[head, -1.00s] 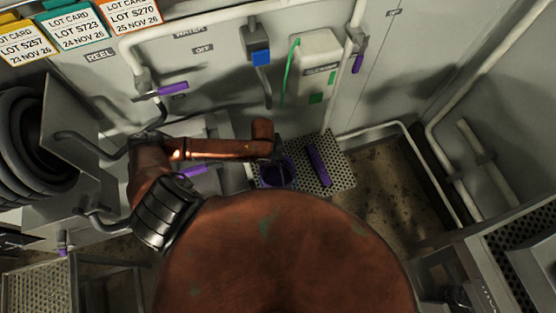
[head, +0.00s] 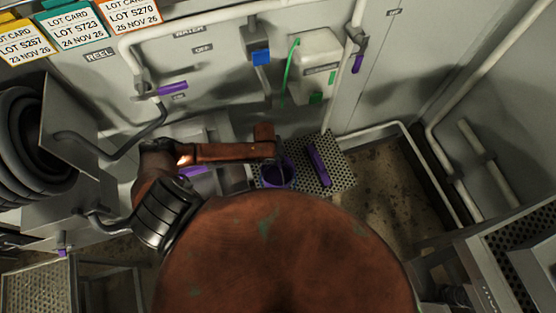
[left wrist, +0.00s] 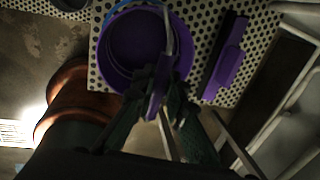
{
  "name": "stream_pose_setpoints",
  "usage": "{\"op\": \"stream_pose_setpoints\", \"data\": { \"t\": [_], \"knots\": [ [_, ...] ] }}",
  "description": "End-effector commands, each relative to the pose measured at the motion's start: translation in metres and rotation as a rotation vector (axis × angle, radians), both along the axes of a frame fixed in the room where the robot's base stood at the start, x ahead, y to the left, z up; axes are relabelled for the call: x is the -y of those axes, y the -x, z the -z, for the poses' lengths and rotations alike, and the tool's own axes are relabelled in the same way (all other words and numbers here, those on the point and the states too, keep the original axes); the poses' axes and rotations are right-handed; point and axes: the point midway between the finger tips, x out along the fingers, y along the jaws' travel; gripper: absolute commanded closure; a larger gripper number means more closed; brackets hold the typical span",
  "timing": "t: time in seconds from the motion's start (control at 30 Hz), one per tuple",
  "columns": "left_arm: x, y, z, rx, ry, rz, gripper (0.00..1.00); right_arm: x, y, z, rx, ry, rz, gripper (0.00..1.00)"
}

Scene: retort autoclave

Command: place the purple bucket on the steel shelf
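The purple bucket (head: 279,176) is upright over the perforated steel shelf (head: 340,165), at its left part. In the left wrist view the bucket (left wrist: 143,45) shows from above, with the dotted shelf around it; I cannot tell whether its base touches the shelf. My left gripper (head: 277,157) is above the bucket. In the left wrist view its dark fingers (left wrist: 160,92) are on both sides of the bucket's purple handle grip and look closed on it. My right gripper is not in view.
A purple-headed brush or squeegee (head: 319,165) lies on the shelf just right of the bucket. A white dispenser (head: 318,62) and pipes are on the wall behind. A hose reel (head: 35,145) stands at the left. Dirty floor (head: 385,190) is open right of the shelf.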

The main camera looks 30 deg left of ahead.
Motion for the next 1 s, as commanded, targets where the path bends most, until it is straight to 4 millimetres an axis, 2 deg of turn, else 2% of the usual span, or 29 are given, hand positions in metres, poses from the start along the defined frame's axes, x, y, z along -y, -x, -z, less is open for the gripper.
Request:
{"op": "stream_pose_setpoints", "data": {
  "t": [0.2, 0.47, 0.57, 0.67, 1.0],
  "knots": [
    [0.000, 0.000, 0.000, 0.001, 0.001, 0.000, 0.73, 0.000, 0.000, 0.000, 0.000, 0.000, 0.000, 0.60],
    [0.000, 0.000, -0.001, 0.001, 0.001, 0.000, 0.73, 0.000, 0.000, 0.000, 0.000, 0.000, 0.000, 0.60],
    [-0.001, 0.000, -0.007, 0.001, 0.000, 0.000, 0.73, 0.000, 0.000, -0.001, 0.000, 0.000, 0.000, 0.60],
    [-0.003, 0.002, -0.021, 0.002, -0.001, 0.000, 0.73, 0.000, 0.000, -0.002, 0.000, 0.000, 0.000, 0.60],
    [-0.012, 0.012, -0.090, 0.004, -0.001, 0.000, 0.73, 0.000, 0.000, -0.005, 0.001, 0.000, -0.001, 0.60]
  ]
}}
